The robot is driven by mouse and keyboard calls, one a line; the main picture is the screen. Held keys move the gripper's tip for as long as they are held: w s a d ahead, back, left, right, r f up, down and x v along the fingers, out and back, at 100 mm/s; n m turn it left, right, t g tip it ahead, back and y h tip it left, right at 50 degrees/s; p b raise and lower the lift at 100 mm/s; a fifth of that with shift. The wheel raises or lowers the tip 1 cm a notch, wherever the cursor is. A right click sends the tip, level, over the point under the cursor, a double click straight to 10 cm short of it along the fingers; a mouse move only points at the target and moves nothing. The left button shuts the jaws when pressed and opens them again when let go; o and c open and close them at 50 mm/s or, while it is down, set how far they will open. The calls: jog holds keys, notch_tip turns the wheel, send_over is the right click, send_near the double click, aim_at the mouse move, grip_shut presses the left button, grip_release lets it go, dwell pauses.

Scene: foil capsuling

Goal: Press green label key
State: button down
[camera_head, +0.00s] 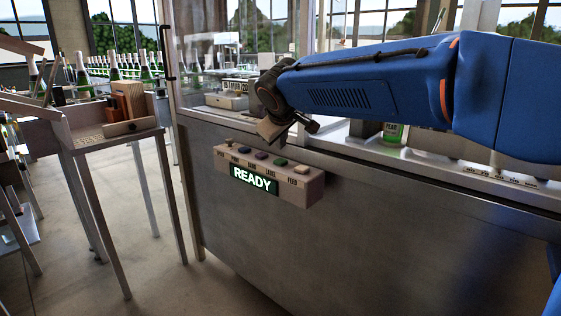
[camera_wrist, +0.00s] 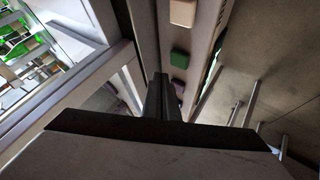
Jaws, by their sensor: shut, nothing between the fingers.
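The green key (camera_head: 281,161) sits on top of a beige key box (camera_head: 310,190) on the front of the metal machine, second from the right. In the wrist view the green key (camera_wrist: 180,59) shows just beyond and to the right of the fingertips. My gripper (camera_head: 275,138) is above the box, near the green key and apart from it. In the wrist view my gripper (camera_wrist: 161,80) has its two dark fingers together, with nothing between them. The small lettering below the keys is hard to read.
Beside the green key are a cream key (camera_head: 301,169) and a purple key (camera_head: 261,155); more keys lie farther left. A lit display (camera_head: 254,180) reads READY. The machine's ledge and window frame are close to my arm. A wooden stand (camera_head: 95,135) is at left.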

aim_at(281, 162)
jog(key=shift+r, duration=1.65)
